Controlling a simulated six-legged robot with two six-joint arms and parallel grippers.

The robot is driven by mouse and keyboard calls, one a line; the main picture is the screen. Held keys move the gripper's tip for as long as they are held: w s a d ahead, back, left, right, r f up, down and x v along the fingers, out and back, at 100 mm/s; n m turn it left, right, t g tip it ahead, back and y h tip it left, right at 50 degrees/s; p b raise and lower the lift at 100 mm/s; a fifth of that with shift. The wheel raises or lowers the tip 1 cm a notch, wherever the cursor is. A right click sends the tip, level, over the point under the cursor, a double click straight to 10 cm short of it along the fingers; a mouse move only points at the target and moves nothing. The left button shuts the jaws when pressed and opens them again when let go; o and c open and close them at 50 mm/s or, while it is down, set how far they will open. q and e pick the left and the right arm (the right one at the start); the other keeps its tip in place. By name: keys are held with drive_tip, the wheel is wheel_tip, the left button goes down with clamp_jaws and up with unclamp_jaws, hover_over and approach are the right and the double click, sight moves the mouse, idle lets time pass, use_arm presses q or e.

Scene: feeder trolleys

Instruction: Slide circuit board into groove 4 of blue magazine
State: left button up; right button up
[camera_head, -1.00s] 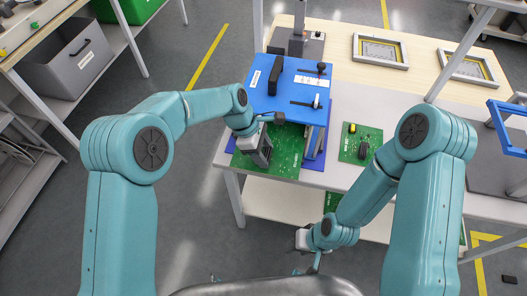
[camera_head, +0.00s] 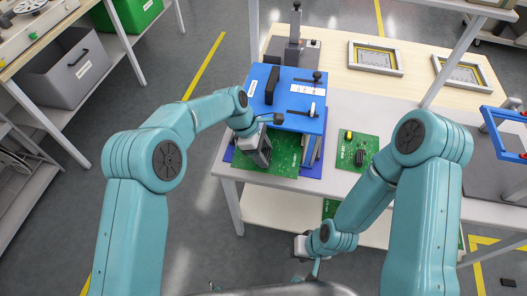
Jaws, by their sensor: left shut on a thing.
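The blue magazine (camera_head: 262,97) stands on the table, its blue top plate facing up and a blue base showing below. A green circuit board (camera_head: 283,162) lies level at the magazine's near side, its far part hidden under the top plate. My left gripper (camera_head: 262,158) is shut on the board near its left part. The grooves are hidden, so I cannot tell which one the board lines up with. My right gripper (camera_head: 315,266) hangs low in front of the table's edge, mostly hidden by its own arm; its jaws are not clear.
A second green board (camera_head: 357,151) lies on the table to the right of the magazine. Two grey frames (camera_head: 376,58) lie at the back, and a blue frame (camera_head: 489,122) stands at the right. A lower shelf (camera_head: 268,208) runs under the table.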

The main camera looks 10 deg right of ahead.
use_arm(q)
drive_tip(key=shift+f, duration=0.1)
drive_tip(key=o, duration=1.5)
drive_tip(key=shift+b+v, duration=0.75)
drive_tip(key=shift+v, duration=7.45)
